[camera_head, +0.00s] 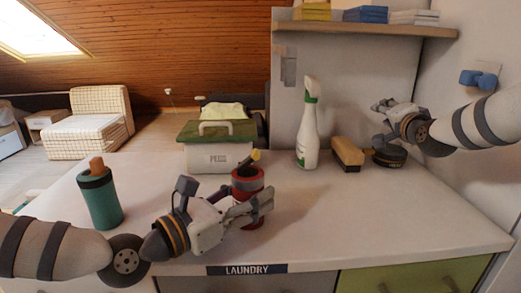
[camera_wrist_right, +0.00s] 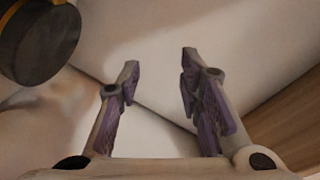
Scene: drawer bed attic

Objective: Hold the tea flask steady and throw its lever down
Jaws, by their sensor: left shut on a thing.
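A red flask (camera_head: 240,186) with dark bands stands upright near the middle of the white worktop in the head view. A short yellow lever (camera_head: 255,155) sticks up from its top, tilted to the right. My left gripper (camera_head: 264,203) is shut on the red flask from the front, and its fingers hide part of the flask's lower body. My right gripper (camera_head: 379,106) is raised at the right, well away from the flask. In the right wrist view its two fingers (camera_wrist_right: 159,60) stand apart with nothing between them.
A green bottle (camera_head: 101,201) with an orange-brown top stands left on the worktop (camera_head: 330,225). Behind are a white box (camera_head: 219,158) with a green lid, a spray bottle (camera_head: 307,130), a brush (camera_head: 347,153) and a dark round tin (camera_head: 390,158). A shelf (camera_head: 370,28) hangs above.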

